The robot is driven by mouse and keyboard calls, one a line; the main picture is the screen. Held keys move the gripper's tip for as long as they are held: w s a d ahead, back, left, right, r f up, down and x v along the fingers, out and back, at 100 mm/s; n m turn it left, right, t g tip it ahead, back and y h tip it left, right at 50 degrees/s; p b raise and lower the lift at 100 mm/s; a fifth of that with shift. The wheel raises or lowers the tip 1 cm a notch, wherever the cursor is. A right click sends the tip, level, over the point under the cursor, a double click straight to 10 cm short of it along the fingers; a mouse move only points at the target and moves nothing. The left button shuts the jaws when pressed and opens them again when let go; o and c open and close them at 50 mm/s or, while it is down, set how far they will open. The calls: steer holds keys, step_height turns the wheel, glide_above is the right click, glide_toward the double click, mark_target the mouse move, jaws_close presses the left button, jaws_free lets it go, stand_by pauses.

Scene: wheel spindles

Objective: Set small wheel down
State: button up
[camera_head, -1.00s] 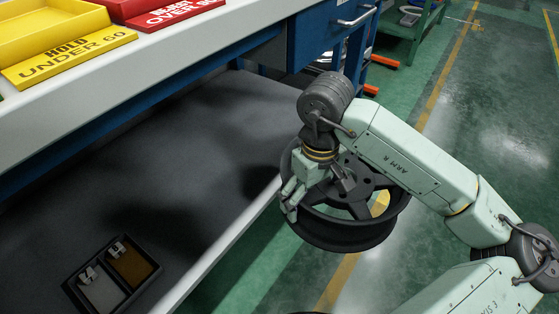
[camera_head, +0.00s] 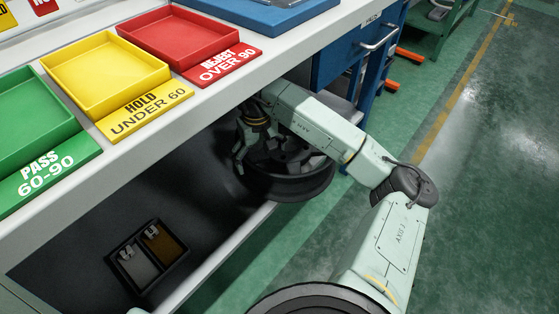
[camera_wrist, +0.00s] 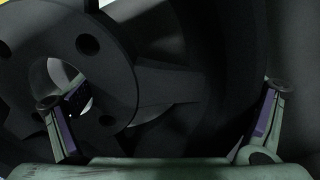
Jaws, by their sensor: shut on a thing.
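The small wheel (camera_head: 290,186) is a dark, spoked rim. In the head view it is at the front edge of the lower shelf (camera_head: 215,200), below the tabletop, partly hidden by my arm. I cannot tell whether it touches the shelf. My gripper (camera_head: 241,160) is shut on the wheel at its left side, in shadow. In the wrist view the wheel (camera_wrist: 165,85) fills most of the picture, with its hub and holes at the left. One finger shows at the lower left and one at the right, against the dark wheel.
On the tabletop (camera_head: 215,84) are green (camera_head: 30,125), yellow (camera_head: 105,70) and red (camera_head: 172,45) trays with labels. A small two-part box (camera_head: 148,262) is on the shelf at the left. The shelf between box and wheel is bare. Blue drawers (camera_head: 340,55) stand behind.

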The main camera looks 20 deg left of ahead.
steer(key=shift+w+a+f, duration=0.55)
steer(key=shift+w+a, duration=0.1)
steer(key=shift+a, duration=1.1)
steer(key=shift+w+a+f, duration=0.5)
steer(key=shift+w+a, duration=0.1)
steer(key=shift+a, duration=1.2)
steer(key=shift+w+a+f, duration=0.55)
steer(key=shift+w+a, duration=0.1)
steer(key=shift+a, duration=1.1)
steer(key=shift+f+b, duration=0.3)
steer(key=shift+f, duration=0.35)
steer(key=o, duration=1.6)
steer(key=shift+o, duration=0.2)
step_height(320, 180, up, 9)
steer(key=p, duration=0.1)
steer(key=shift+f, duration=0.2)
steer(key=shift+s, duration=0.1)
